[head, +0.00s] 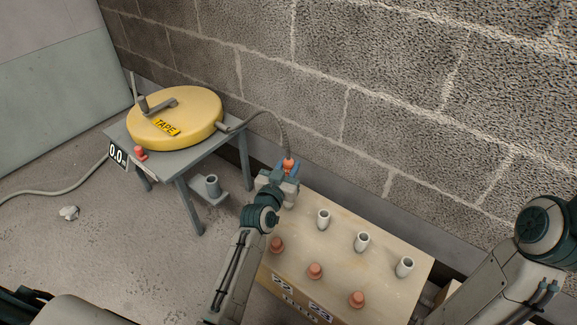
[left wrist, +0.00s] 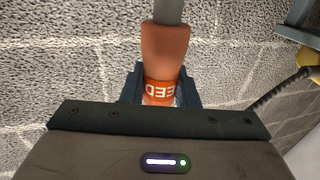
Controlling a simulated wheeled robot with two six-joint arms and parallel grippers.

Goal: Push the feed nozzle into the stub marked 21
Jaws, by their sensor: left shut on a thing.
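My left gripper (head: 286,172) is shut on the feed nozzle (head: 289,163), an orange-brown piece joined to a grey hose. In the left wrist view the nozzle (left wrist: 163,50) sits between the fingers, with an orange band lettered FEED. The gripper is over the far left end of a tan box. Open pale stubs (head: 323,219), (head: 362,242), (head: 404,267) stand along the box's back. Labels 22 (head: 282,281) and 23 (head: 319,313) show on its front. I see no label 21; my left arm hides part of the box's left side. My right gripper is out of view.
Orange-brown caps (head: 315,271) stand in the box's front row. A yellow TAPE reel (head: 176,117) sits on a grey table (head: 185,160), its hose arching to the nozzle. A block wall (head: 380,90) runs close behind. A grey holder (head: 211,188) juts below the table.

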